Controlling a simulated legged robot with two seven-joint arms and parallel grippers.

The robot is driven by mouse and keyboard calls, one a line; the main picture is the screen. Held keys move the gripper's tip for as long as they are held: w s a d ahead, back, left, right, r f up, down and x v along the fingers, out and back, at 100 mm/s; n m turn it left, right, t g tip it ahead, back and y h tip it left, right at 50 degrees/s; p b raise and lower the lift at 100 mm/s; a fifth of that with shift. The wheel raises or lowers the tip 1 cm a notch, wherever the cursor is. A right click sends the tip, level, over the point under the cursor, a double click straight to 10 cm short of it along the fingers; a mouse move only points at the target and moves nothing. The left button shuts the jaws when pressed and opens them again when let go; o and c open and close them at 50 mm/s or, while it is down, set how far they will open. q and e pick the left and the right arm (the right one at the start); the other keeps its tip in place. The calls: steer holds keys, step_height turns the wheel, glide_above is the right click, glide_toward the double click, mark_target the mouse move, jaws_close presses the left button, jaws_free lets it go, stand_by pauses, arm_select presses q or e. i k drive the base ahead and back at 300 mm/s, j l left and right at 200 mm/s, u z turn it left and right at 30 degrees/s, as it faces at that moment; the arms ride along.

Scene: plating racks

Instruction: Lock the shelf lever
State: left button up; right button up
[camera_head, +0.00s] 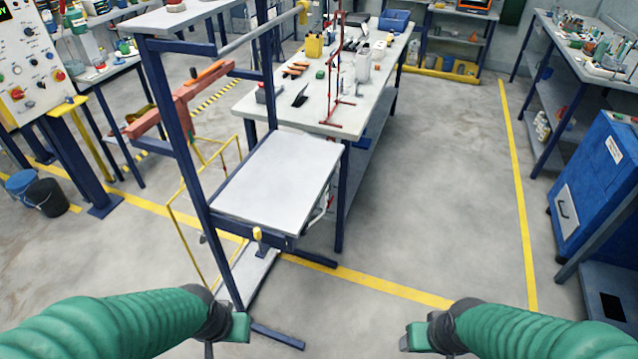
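A small lever with a yellow handle (257,235) stands at the front edge of the white shelf (280,175) on a dark blue frame. The handle points up; whether its catch is engaged is too small to tell. My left gripper (236,328) is low in the picture, below the lever and close to the frame's foot, apart from the lever. My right gripper (414,336) is at the bottom, to the right of the shelf, over bare floor. Neither gripper visibly holds anything; their finger gaps are not clear.
Blue uprights (178,150) of the frame rise left of the shelf, with an orange-red beam (180,105) behind. A long workbench (325,85) with tools stands beyond. A blue cabinet (600,190) is at right. The floor between shelf and cabinet is clear.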

mark_target(257, 231)
steer(key=i+l+u, duration=0.2)
steer(key=l, duration=0.15)
steer(key=i+l+u, duration=0.2)
steer(key=i+j+u, duration=0.15)
steer(key=i, duration=0.2)
steer(key=i+u, duration=0.15)
steer(key=i, duration=0.2)
